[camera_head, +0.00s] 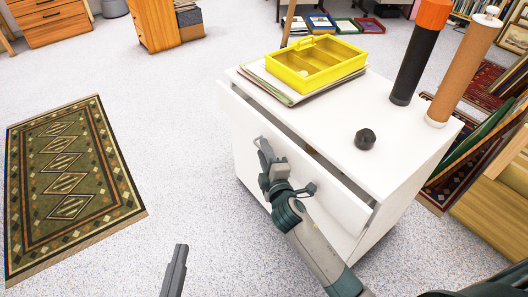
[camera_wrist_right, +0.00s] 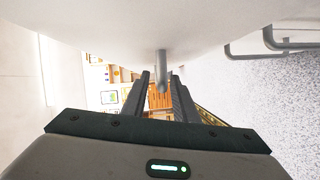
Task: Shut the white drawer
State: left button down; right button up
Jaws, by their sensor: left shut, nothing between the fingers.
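The white drawer (camera_head: 245,117) is the top one of a white cabinet (camera_head: 403,166). Its front stands a little out from the cabinet, with a narrow dark gap behind its top edge. My right gripper (camera_head: 266,157) is at the drawer front, by its grey handle (camera_head: 309,190). In the right wrist view, the fingers (camera_wrist_right: 162,92) are apart, with a grey handle post (camera_wrist_right: 161,66) between them and the white front close above. I cannot tell whether they touch the post. My left gripper (camera_head: 174,270) is shut and empty over the floor, low in the head view.
On the cabinet top are a yellow tray (camera_head: 316,62) on papers, a small dark object (camera_head: 365,139), and orange-black (camera_head: 418,52) and brown (camera_head: 463,68) tubes. A green rug (camera_head: 70,185) lies at left. Framed prints (camera_head: 490,135) lean at right. Floor before the drawer is clear.

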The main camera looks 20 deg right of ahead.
jog(key=shift+w, duration=0.15)
grip_shut()
jog(key=shift+f, duration=0.1)
dwell(1.4)
